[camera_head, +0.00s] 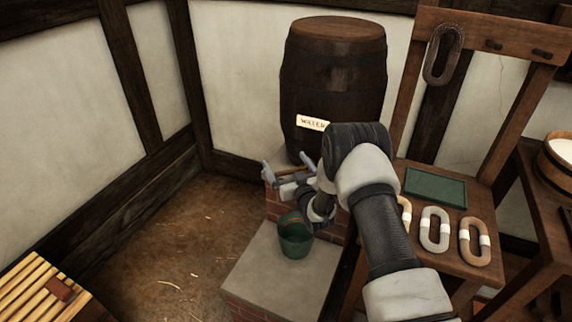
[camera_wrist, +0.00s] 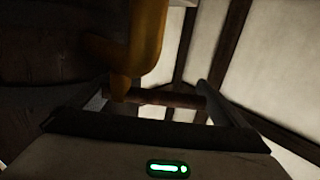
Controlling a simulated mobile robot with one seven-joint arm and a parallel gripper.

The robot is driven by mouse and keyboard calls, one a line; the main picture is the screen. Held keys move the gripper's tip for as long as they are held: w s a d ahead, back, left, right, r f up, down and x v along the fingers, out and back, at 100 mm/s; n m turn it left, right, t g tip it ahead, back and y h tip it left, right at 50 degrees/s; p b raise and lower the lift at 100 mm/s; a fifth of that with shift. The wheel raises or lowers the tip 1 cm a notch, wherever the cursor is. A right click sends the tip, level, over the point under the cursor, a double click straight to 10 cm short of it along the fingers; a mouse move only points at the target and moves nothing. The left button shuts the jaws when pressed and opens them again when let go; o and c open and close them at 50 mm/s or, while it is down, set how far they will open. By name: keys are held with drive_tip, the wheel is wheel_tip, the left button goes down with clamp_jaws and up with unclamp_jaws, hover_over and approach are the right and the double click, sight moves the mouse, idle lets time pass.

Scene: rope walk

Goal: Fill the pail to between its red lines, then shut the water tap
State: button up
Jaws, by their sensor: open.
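The green pail (camera_head: 295,242) stands upright on a pale-topped brick block below the barrel. A reddish mark shows near its rim; I cannot make out its water level. The dark barrel (camera_head: 334,75) carries a label reading "WATER" (camera_head: 312,123). Its brass tap (camera_wrist: 147,40) shows in the wrist view, with a brown bar-like handle (camera_wrist: 172,98) reaching across between my fingers. My gripper (camera_head: 284,172) is open at the tap, above the pail; it also shows in the wrist view (camera_wrist: 158,95). My arm and gripper hide most of the tap in the head view, and I see no water stream.
The brick block (camera_head: 262,275) has bare top around the pail. A wooden stand (camera_head: 440,187) on the right holds a green panel and several rope coils. A slatted yellow top (camera_head: 38,290) is at lower left.

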sight(290, 173)
drive_tip(key=c, duration=1.4)
drive_tip(key=n+g+y+b, duration=0.1)
drive_tip(key=s+n+g+y+b, duration=0.1)
drive_tip(key=y+b, duration=0.1)
drive_tip(key=n+g+y+b, duration=0.1)
drive_tip(key=y, duration=0.1)
drive_tip(key=shift+s+a+f+n+b, duration=0.2)
drive_tip(key=shift+s+n+b, duration=0.1)
drive_tip(key=shift+s+b, duration=0.1)
drive_tip(key=shift+s+a+r+n+g+y+b, duration=0.15)
drive_tip(key=shift+s+n+g+y, duration=0.15)
drive_tip(key=shift+g, duration=0.15)
drive_tip(key=shift+s+d+n+g+y+b, duration=0.15)
drive_tip(key=shift+n+g+y, duration=0.15)
drive_tip(key=shift+g, duration=0.15)
drive_tip(key=shift+a, duration=0.1)
drive_tip(key=o, duration=1.4)
